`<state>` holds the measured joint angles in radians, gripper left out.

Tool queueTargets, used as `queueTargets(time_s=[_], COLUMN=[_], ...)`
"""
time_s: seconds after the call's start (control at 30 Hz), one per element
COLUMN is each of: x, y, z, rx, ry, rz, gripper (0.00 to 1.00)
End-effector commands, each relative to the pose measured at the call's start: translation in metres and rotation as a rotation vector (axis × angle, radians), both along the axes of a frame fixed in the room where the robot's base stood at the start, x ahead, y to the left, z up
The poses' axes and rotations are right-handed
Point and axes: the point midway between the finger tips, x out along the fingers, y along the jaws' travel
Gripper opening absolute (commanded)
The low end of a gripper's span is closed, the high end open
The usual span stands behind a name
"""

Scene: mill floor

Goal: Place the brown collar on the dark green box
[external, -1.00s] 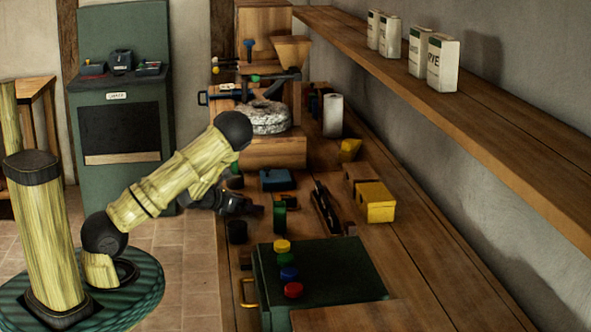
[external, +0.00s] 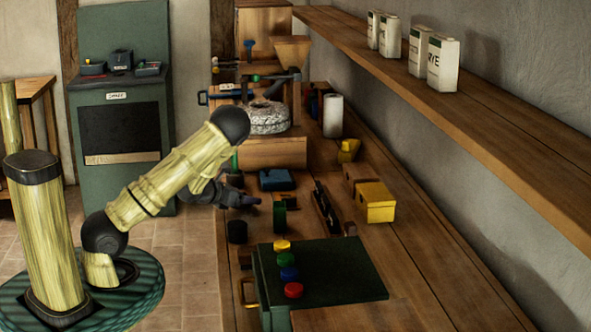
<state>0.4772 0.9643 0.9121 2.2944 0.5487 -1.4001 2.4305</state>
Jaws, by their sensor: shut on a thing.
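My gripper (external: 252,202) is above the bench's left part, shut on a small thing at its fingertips. That thing is too small and dark to make out, and I cannot pick out a brown collar for certain anywhere. A large dark green box (external: 340,268) stands at the near end of the bench, with a brass-coloured handle on its left side. My gripper is beyond this box, up and to the left of it in the picture, and apart from it.
Yellow, green, blue and red knobs (external: 293,290) line the box's left edge. A black cup (external: 237,231) and a small dark green piece (external: 279,217) stand near my gripper.

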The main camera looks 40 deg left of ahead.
Motion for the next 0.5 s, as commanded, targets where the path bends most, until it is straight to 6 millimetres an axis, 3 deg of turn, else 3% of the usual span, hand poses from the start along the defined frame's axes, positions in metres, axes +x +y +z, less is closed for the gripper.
queueTargets(time_s=[0.3, 0.5], x=[0.0, 0.0], y=[0.0, 0.0], z=[0.062, 0.08], rx=[-0.002, -0.001], ry=[-0.007, -0.003], rz=[0.0, 0.0], gripper=[0.31, 0.31])
